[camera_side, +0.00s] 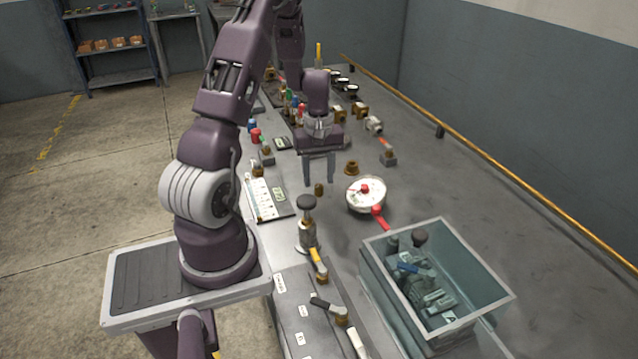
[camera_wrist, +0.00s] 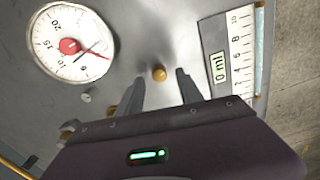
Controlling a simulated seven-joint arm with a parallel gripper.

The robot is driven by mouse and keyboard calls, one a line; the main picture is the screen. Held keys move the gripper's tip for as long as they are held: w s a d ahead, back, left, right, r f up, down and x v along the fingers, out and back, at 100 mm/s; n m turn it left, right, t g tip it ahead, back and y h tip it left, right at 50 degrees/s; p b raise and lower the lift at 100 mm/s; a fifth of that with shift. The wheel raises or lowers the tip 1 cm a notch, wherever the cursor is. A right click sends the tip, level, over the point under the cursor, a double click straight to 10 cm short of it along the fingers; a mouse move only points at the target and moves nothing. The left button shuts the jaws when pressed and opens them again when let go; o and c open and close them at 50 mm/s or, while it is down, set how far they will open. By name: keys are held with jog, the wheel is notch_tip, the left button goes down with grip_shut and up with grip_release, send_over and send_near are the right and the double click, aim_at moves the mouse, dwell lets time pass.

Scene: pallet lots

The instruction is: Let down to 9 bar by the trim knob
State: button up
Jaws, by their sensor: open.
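My gripper (camera_side: 319,180) points down with its two fingers apart and empty; in the wrist view it (camera_wrist: 160,85) shows from behind. A small round brass knob (camera_side: 319,190) stands on the bench just below and between the fingertips; in the wrist view the knob (camera_wrist: 159,73) appears between them. I see no contact. No label on it is readable, so I cannot confirm it is the trim knob. A white round gauge (camera_side: 360,200) with a red hub lies to its right; in the wrist view its dial (camera_wrist: 50,58) shows a red pointer, but the exact reading is unclear.
A grey open bin (camera_side: 490,294) holds loose parts. A red-handled part (camera_side: 378,215) sits by the gauge.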

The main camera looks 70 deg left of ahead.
aim_at(319, 186)
jog(key=shift+f, duration=1.35)
grip_shut()
jog(key=m, duration=0.4)
jog(key=shift+d, duration=0.1)
grip_release()
jog(key=shift+r, duration=0.1)
notch_tip(319, 186, up, 7)
